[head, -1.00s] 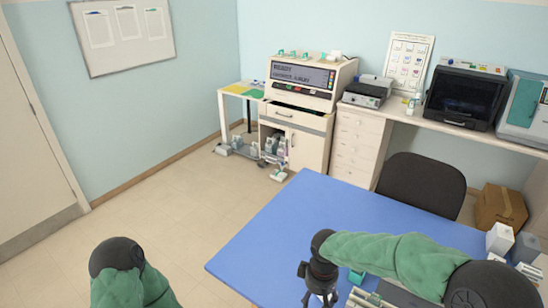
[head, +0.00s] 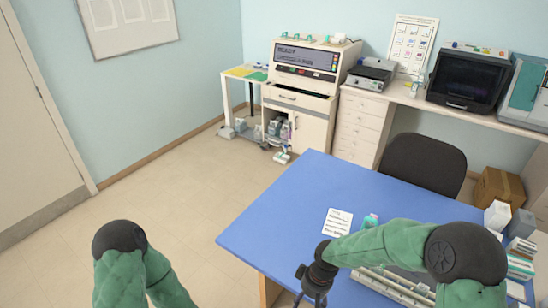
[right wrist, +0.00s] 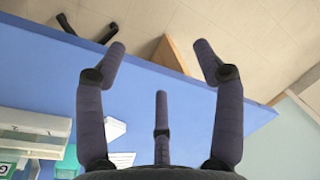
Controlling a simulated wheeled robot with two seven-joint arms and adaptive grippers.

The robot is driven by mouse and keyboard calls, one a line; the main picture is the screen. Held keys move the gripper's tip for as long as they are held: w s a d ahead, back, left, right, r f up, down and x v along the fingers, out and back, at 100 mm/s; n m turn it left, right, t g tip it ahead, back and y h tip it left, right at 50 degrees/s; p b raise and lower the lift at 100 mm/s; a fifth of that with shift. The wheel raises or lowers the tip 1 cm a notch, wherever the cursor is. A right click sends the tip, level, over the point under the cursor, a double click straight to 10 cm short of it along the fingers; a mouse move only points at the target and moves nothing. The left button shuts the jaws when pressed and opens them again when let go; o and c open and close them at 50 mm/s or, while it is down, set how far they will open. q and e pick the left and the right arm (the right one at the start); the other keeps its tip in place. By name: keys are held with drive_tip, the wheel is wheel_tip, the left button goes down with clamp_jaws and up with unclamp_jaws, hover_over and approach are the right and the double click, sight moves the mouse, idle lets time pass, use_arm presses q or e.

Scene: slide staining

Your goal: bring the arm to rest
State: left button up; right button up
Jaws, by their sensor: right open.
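My right gripper (head: 312,293) hangs from the green-sleeved right arm (head: 385,243) at the front edge of the blue table (head: 290,215). In the right wrist view the right gripper (right wrist: 160,70) has its dark fingers spread wide, with nothing between them. The table's blue top (right wrist: 175,95) and its edge show behind the fingers, with the floor beyond. My left arm (head: 122,262) shows at the lower left, away from the table. Its gripper is out of view.
On the table are a white printed card (head: 337,222), a small teal-capped bottle (head: 371,221), a long light rack (head: 395,288) and several boxes (head: 497,215) at the right. A dark chair (head: 425,165) stands behind. The floor at left is clear.

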drive_tip(key=s+f+m+y+b, duration=0.1)
drive_tip(key=s+f+m+b, duration=0.2)
drive_tip(key=s+f, duration=0.3)
drive_tip(key=s+f+m+y+b, duration=0.1)
drive_tip(key=s+f+m+b, duration=0.2)
drive_tip(key=s+f, duration=0.4)
wheel_tip(320, 180, down, 9)
drive_tip(key=shift+s+a+f+m+t, duration=0.15)
drive_tip(key=shift+m+t, duration=0.25)
drive_tip(key=shift+m, duration=0.4)
